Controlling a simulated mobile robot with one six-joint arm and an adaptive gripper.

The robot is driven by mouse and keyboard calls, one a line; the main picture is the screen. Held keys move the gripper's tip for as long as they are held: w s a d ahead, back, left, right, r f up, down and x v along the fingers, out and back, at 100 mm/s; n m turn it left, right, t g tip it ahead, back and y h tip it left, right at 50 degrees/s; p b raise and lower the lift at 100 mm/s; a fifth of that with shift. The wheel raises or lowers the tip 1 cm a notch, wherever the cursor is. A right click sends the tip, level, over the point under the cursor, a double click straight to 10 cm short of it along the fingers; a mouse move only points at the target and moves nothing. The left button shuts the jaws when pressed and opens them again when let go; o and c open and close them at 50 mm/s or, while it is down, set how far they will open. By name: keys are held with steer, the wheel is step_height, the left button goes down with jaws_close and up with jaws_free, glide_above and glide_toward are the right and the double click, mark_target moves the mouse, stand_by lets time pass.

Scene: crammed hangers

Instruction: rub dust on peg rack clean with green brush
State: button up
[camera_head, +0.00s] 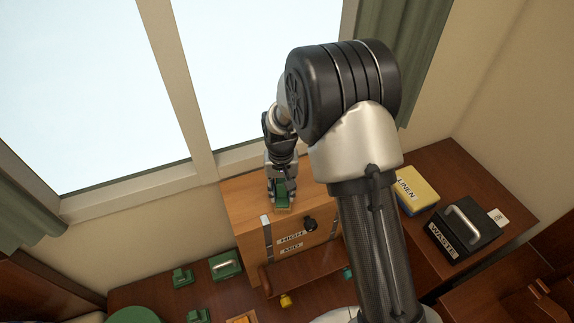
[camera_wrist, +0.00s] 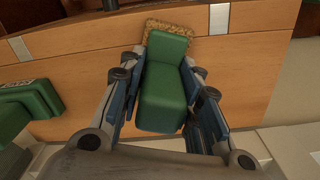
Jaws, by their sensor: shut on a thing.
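My gripper (camera_head: 281,197) is at the top of a light wooden cabinet by the window. It is shut on the green brush (camera_wrist: 165,85), a green block handle with a tan bristle pad (camera_wrist: 157,30) at its far end. The brush also shows between the fingers in the head view (camera_head: 281,190). The pad is over or against the wooden surface; I cannot tell whether it touches. A dark brown piece with small pegs (camera_head: 540,288), at the lower right, may be the peg rack, but I cannot tell for sure. I can make out no dust.
The wooden cabinet (camera_head: 240,205) bears HIGH and MID labels and a dark knob (camera_head: 310,224). A yellow LINEN box (camera_head: 417,197) and black WASTE box (camera_head: 458,238) stand at right. Green blocks (camera_head: 182,277) and a handled green box (camera_head: 226,265) lie lower left. My arm hides the middle.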

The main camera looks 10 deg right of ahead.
mark_target(283, 180)
steer(key=shift+w+d+r, duration=0.1)
steer(key=shift+d, duration=0.25)
steer(key=r+p, duration=0.2)
steer(key=r, duration=0.2)
steer(key=shift+a, duration=0.2)
steer(key=shift+d+r+p, duration=0.2)
steer(key=shift+r+p, duration=0.55)
steer(key=shift+r, duration=0.35)
steer(key=shift+a+r+p, duration=0.1)
steer(key=shift+r+p, duration=0.35)
steer(key=shift+r, duration=0.35)
steer(key=shift+f, duration=0.1)
